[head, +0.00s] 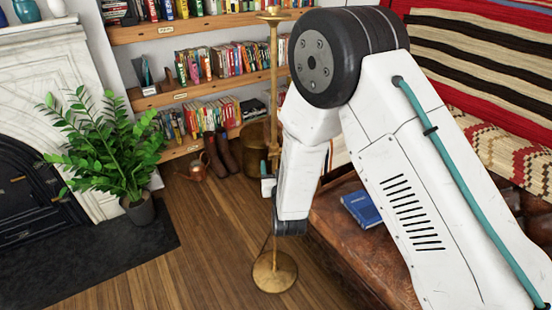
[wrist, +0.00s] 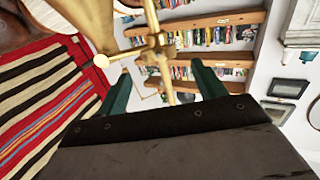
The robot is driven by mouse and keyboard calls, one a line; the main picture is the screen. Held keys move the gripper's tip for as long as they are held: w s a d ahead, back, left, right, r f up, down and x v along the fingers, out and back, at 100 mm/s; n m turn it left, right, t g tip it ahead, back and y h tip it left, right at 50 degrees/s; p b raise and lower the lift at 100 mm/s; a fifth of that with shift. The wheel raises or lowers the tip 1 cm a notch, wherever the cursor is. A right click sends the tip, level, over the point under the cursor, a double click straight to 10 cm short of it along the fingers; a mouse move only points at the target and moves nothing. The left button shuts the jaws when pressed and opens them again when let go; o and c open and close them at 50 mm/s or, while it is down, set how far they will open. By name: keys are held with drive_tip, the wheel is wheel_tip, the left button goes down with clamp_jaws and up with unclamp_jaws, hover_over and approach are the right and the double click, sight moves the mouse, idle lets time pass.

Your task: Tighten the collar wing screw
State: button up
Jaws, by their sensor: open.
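A slim brass floor stand (head: 274,75) rises from a round brass base (head: 275,273) on the wood floor. In the wrist view its brass collar (wrist: 157,41) has a side rod ending in a pale round knob (wrist: 100,61). Brass parts run down from the collar between my fingers as seen; I cannot clearly pick out the wing screw's wings. My gripper (wrist: 161,72) is open, with its two green fingers apart on either side of the brass. I cannot tell any contact. In the head view my arm hides most of the gripper, beside the pole at mid-height.
A leather seat (head: 335,225) with a blue book (head: 361,209) and striped blanket (head: 490,45) is at right. Bookshelves (head: 215,85), boots (head: 222,153) and a copper watering can (head: 199,172) stand behind. A potted plant (head: 138,211) is left. Floor left of the stand is clear.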

sight(276, 156)
drive_tip(key=shift+w+a, duration=0.15)
drive_tip(key=shift+w, duration=1)
drive_tip(key=shift+w+a, duration=0.15)
drive_tip(key=shift+w, duration=1)
drive_tip(key=c, duration=1)
